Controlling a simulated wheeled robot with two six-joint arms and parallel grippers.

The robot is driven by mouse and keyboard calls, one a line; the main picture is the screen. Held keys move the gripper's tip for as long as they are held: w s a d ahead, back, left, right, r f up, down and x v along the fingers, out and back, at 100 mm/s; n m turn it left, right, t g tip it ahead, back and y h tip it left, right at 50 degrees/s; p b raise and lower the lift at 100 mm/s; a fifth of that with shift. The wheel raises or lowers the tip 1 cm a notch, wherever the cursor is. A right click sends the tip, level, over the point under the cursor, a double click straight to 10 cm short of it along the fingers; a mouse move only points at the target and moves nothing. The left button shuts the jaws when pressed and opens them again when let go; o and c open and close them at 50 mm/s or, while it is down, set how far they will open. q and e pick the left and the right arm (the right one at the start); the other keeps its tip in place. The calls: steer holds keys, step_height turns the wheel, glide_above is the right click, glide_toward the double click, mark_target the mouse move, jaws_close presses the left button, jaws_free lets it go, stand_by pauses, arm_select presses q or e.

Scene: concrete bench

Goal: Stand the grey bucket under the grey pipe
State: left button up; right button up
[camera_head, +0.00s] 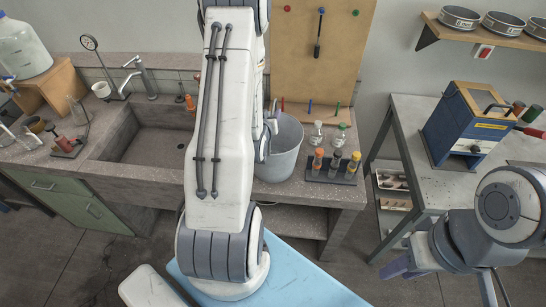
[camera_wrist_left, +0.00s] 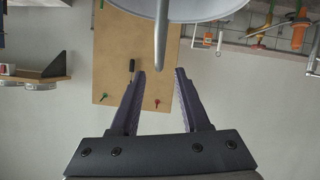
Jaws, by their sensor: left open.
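The grey bucket (camera_head: 283,160) stands upright on the bench, right of the sink and partly behind my left arm. In the left wrist view the bucket (camera_wrist_left: 195,10) fills the top edge, with its thin grey handle (camera_wrist_left: 160,35) reaching toward the gap between my fingertips. My left gripper (camera_wrist_left: 160,72) is open, its fingers on either side of the handle's end; I cannot tell whether they touch. In the head view my left arm mostly hides this gripper. I cannot pick out the grey pipe.
The sink (camera_head: 150,145) with its tap (camera_head: 145,78) lies left of the bucket. A rack of capped tubes (camera_head: 334,168) and small flasks (camera_head: 317,134) stand close to its right. A pegboard (camera_head: 300,65) rises behind. A blue box (camera_head: 468,125) sits on the right-hand table.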

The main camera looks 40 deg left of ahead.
mark_target(273, 108)
arm_select(q)
steer(key=shift+w+a+f+b, duration=0.2)
steer(key=shift+w+f+b, duration=0.25)
steer(key=shift+b, duration=0.55)
steer(key=shift+w+a+r, duration=0.1)
steer(key=shift+w+a, duration=0.1)
steer(key=shift+w, duration=0.15)
steer(key=shift+p+x, duration=0.95)
steer(key=shift+x, duration=0.1)
steer(key=shift+w+a, duration=0.15)
steer(key=shift+w, duration=0.2)
steer(key=shift+w+a+f, duration=0.1)
steer(key=shift+w+f, duration=0.1)
jaws_close()
steer(key=shift+r, duration=0.2)
